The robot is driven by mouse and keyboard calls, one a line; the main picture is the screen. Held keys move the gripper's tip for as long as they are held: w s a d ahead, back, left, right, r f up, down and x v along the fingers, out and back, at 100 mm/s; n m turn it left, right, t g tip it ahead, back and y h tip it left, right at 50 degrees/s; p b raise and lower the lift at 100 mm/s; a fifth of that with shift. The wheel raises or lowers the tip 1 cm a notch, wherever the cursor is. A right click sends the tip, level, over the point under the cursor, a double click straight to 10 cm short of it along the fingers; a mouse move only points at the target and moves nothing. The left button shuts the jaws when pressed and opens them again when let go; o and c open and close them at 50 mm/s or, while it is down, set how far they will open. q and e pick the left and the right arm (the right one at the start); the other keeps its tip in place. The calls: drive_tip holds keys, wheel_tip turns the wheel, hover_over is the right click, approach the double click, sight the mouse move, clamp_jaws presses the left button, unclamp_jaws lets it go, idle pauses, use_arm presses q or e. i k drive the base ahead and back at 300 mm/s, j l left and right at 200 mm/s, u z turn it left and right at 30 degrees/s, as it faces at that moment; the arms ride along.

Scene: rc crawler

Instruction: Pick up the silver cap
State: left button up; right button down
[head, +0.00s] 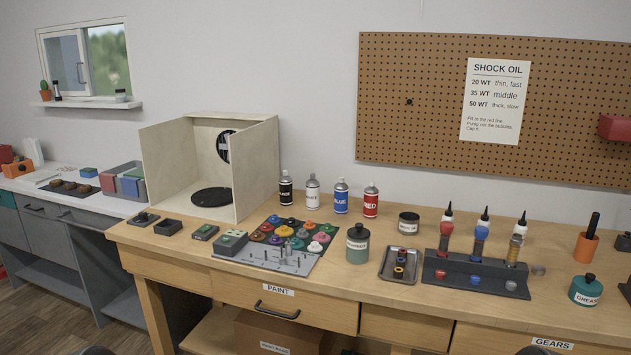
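A dark stand (455,270) on the wooden bench at right holds a row of small caps along its front. A red cap (440,275) is at the left, a blue cap (475,281) in the middle, and a grey, silver-looking cap (511,286) at the right. Neither gripper shows; only dark rounded shapes, perhaps parts of my arms, cut the bottom edge.
Bare bench lies in front of the stand.

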sight(538, 269)
drive_tip(key=z, duration=1.25)
drive_tip(key=l+u, duration=0.15)
drive_tip(key=u, duration=0.3)
drive_tip(key=i+l+u, duration=0.1)
drive_tip(key=u, duration=0.35)
drive_tip(key=l+u, duration=0.3)
drive_tip(key=u, duration=0.2)
drive_tip(key=l+u, duration=0.15)
drive_tip(key=u, duration=0.3)
drive_tip(key=k+l+u, duration=0.1)
drive_tip(key=l, duration=0.35)
drive_tip(key=k+l+u, duration=0.15)
drive_tip(key=l, duration=0.25)
drive_tip(key=k+l+u, duration=0.1)
drive_tip(key=l, duration=0.35)
drive_tip(key=k+l+u, duration=0.15)
drive_tip(key=k+l, duration=0.15)
drive_tip(key=k+l+u, duration=0.1)
drive_tip(key=l, duration=0.35)
drive_tip(key=k, duration=0.1)
